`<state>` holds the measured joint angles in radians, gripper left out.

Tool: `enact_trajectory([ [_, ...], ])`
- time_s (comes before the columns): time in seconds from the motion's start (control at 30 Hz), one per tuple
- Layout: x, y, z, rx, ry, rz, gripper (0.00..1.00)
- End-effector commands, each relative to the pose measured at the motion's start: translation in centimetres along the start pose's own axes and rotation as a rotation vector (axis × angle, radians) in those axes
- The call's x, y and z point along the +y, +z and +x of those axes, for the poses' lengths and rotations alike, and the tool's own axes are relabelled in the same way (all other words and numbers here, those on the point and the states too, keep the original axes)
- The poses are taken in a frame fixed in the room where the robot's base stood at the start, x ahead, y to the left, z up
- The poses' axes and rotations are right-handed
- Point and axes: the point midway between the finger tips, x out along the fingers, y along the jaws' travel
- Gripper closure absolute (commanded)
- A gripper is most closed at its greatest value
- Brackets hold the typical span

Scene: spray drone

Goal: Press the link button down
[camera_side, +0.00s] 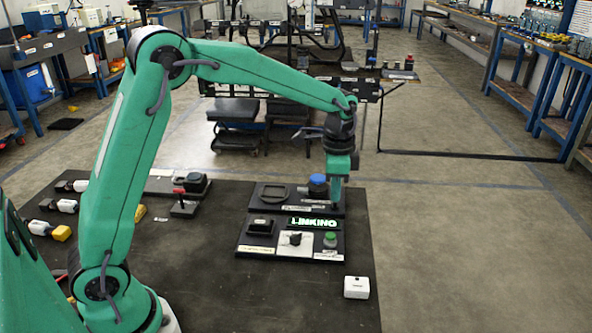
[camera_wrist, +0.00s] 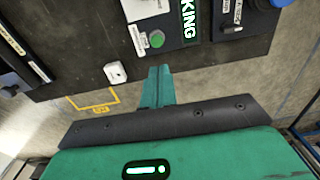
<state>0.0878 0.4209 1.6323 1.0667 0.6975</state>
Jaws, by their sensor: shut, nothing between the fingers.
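The dark control panel (camera_side: 243,243) stands on the black bench. Its lit display (camera_side: 313,223) reads "LINKING" in green; "KING" shows in the wrist view (camera_wrist: 190,18). A green round button (camera_side: 330,239) sits below the display's right end, and it also shows in the wrist view (camera_wrist: 157,39). A blue round cap (camera_side: 318,181) is at the panel's back. I cannot read which one is labelled link. My gripper (camera_side: 336,206) points down near the panel's right edge, in front of the blue cap. Its fingers (camera_wrist: 157,72) are together and empty, apart from the green button in the wrist view.
A black knob on a white plate (camera_side: 295,239) is left of the green button. A small white box (camera_side: 356,287) is near the bench's right edge. The bench front is mostly bare.

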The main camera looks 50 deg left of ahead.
Motion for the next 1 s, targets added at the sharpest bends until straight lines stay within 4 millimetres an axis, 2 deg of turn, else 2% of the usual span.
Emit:
enact_trajectory([
  [0.1, -0.1, -0.1, -1.4, 0.001, -0.001, 0.000, 1.00],
  [0.3, 0.0, -0.1, -2.4, 0.000, 0.000, 0.000, 1.00],
  [1.0, 0.0, 0.0, -2.5, 0.000, 0.000, 0.000, 1.00],
])
